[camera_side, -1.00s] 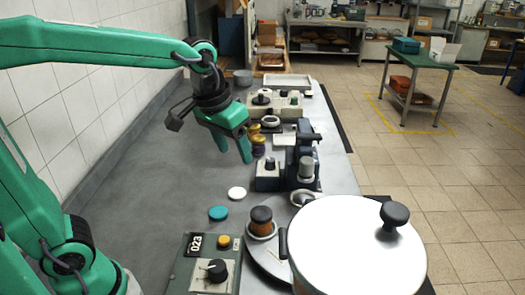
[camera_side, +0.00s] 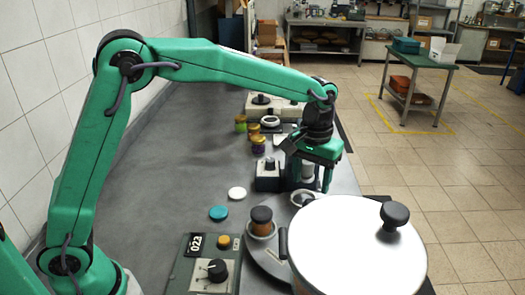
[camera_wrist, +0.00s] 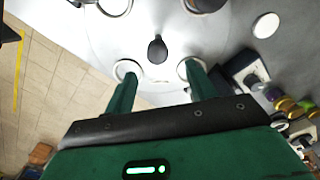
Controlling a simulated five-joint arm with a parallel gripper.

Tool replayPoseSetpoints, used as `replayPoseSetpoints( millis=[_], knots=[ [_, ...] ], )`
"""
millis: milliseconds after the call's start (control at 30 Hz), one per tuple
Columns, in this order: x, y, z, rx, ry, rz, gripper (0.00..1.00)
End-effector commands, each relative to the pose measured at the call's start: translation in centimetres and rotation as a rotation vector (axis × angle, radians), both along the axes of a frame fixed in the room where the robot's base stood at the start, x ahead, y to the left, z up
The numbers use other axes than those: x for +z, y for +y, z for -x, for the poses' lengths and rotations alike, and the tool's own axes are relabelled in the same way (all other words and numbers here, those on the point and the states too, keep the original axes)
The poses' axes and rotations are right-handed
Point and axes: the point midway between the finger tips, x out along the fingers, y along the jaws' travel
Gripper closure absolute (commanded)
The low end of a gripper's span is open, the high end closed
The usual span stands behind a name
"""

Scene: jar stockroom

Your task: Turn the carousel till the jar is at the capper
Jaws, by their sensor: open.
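The grey carousel disc (camera_side: 262,262) shows in part in the side view. The jar (camera_side: 261,216), brown with a dark lid, stands upright in a ring at its left edge. In the wrist view the disc (camera_wrist: 160,22) carries several ring seats and a black peg (camera_wrist: 158,48); a dark round top at the upper edge seems to be the jar (camera_wrist: 205,4). My gripper (camera_side: 311,188) is open and empty, pointing down over the disc's far side, fingers (camera_wrist: 160,84) on either side below the peg. The capper (camera_side: 268,174) is partly hidden behind my gripper.
A large white-lidded pot (camera_side: 350,255) hides much of the disc in the side view. A control box (camera_side: 207,270), teal lid (camera_side: 218,213) and white lid (camera_side: 237,193) lie left. Coloured jars (camera_side: 258,145) stand beyond. The left bench is clear.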

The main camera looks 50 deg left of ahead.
Motion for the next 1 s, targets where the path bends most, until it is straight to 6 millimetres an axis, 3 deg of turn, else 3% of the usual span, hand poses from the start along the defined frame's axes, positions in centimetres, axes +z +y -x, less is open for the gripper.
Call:
replayPoseSetpoints(
  millis=[467, 1000],
  knots=[
    [-1.2, -0.5, -0.3, 0.004, 0.010, -0.003, 0.44],
    [-6.9, -0.4, -0.3, 0.004, 0.010, -0.003, 0.44]
  ],
)
